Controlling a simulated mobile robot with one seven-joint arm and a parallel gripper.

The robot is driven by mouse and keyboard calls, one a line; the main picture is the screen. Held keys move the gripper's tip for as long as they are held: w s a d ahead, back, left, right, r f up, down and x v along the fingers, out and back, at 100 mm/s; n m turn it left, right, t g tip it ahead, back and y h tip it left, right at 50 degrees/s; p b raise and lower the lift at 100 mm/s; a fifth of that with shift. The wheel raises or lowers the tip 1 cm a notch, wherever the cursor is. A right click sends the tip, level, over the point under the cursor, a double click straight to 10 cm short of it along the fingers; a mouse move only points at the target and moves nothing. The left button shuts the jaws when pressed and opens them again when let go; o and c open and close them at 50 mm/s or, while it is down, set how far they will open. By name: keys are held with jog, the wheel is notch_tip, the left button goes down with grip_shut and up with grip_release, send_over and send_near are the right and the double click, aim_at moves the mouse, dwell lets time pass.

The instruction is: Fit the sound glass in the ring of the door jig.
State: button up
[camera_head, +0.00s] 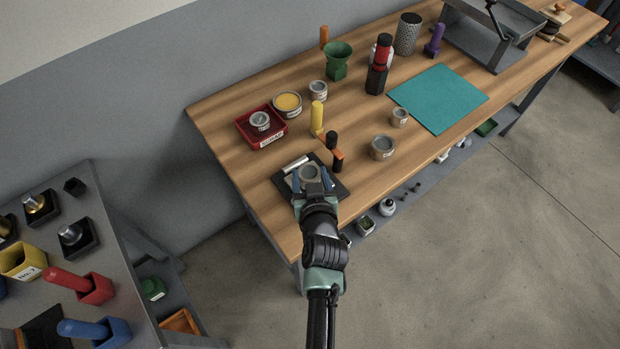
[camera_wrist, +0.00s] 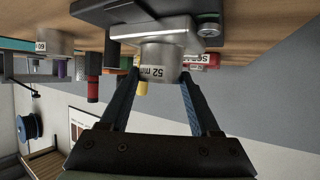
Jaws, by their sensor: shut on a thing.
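My gripper (camera_head: 311,177) is shut on a short grey round glass (camera_head: 310,172) with a pale "52 mm" label. The wrist view, which is upside down, shows the glass (camera_wrist: 158,60) between the blue fingers of my gripper (camera_wrist: 160,76). The door jig (camera_head: 283,184) is a dark plate with a silver bar, at the bench's near left corner. It also shows in the wrist view (camera_wrist: 95,10). The glass is right at the jig's silver part (camera_wrist: 150,30), upright over the plate. I cannot tell whether it sits inside the ring, because the contact is hidden.
Behind the jig stand a black-and-orange tool (camera_head: 336,157) and a yellow-handled tool (camera_head: 317,118). A red scrap tray (camera_head: 245,137) holds another tin. A teal mat (camera_head: 438,98) lies farther right.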

jog(key=shift+f, duration=0.7)
jog(key=shift+f, duration=0.2)
jog(key=o, duration=1.4)
jog(key=shift+o, duration=0.2)
